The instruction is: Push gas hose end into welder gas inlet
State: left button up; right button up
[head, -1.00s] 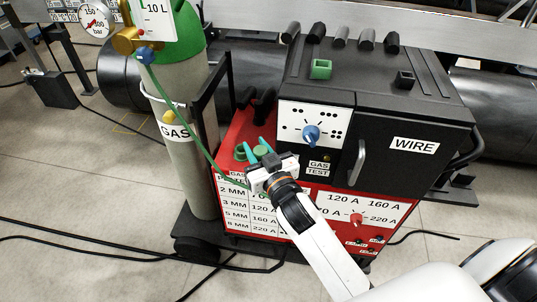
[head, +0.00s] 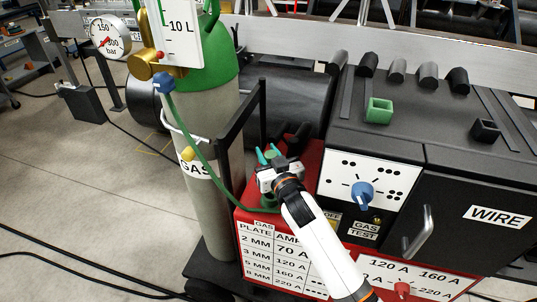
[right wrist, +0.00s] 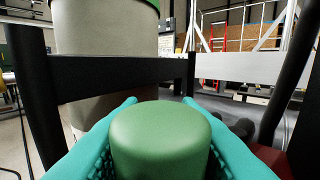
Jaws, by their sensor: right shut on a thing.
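My right gripper (head: 269,155) is over the red top at the left end of the welder (head: 370,195). Its teal fingers are shut on a green round hose end (right wrist: 160,140), which fills the gap between them in the right wrist view. The green gas hose (head: 196,147) runs from the blue regulator fitting down toward the welder's red front edge. A green piece (head: 268,198) shows just below the gripper; I cannot tell whether it is the gas inlet or part of the hose end. The contact there is hidden by my gripper. My left gripper is not in view.
A grey-green gas cylinder (head: 215,120) stands left of the welder, behind a black cart frame (head: 243,112) close to my gripper. The welder's black housing (head: 375,140) rises to the right. Black cables (head: 75,245) lie on the floor at left.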

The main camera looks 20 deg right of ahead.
jog(key=shift+p, duration=0.3)
notch_tip(320, 180, down, 2)
jog(key=shift+f+b, duration=0.1)
jog(key=shift+b, duration=0.8)
jog(key=shift+f+b, duration=1.3)
jog(key=shift+f, duration=0.55)
jog(key=shift+p, duration=0.6)
jog(key=shift+f+b, duration=1.35)
jog(key=shift+f, duration=0.65)
jog(key=o, duration=1.1)
jog(key=shift+r, duration=0.1)
